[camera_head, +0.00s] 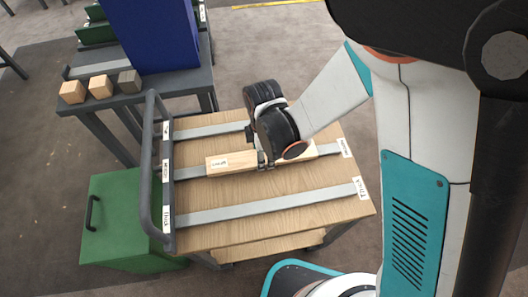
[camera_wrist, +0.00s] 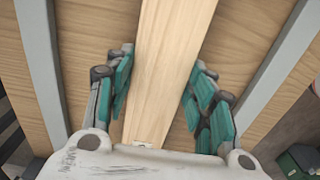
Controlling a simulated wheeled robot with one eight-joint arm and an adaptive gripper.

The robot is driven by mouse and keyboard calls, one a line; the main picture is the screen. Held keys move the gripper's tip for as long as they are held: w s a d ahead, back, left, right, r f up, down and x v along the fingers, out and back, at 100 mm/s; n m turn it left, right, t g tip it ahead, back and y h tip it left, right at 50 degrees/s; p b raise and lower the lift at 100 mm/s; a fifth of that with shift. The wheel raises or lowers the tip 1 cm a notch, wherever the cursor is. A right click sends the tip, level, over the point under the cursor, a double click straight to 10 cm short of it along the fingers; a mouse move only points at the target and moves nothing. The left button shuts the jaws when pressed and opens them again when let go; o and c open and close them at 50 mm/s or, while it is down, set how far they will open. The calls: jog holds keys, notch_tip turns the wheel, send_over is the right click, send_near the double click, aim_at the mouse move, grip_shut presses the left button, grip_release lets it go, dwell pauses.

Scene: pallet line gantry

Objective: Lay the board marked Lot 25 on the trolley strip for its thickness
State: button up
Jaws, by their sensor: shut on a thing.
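A pale wooden board (camera_head: 232,162) with a small white label lies along the middle grey strip of the trolley (camera_head: 335,208). The label's text is too small to read. The board covers much of the middle strip (camera_head: 190,173); I cannot tell whether it touches it or hovers just above. My gripper (camera_head: 264,160) is shut on the board near its middle. In the wrist view the board (camera_wrist: 168,60) runs between the two teal-padded fingers. The far strip (camera_head: 205,132) and the near strip (camera_head: 265,206) are bare where visible. The strips carry small labels at their ends.
A grey upright handle rail (camera_head: 146,165) stands at the trolley's left end. A green cabinet (camera_head: 115,215) is left of it. Behind, a dark table (camera_head: 105,97) holds several small wooden blocks (camera_head: 100,86) and a tall blue panel (camera_head: 150,35).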

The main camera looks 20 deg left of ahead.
jog(key=shift+f, duration=0.15)
jog(key=o, duration=1.3)
notch_tip(320, 180, up, 12)
jog(key=p, duration=0.5)
jog(key=shift+r, duration=0.2)
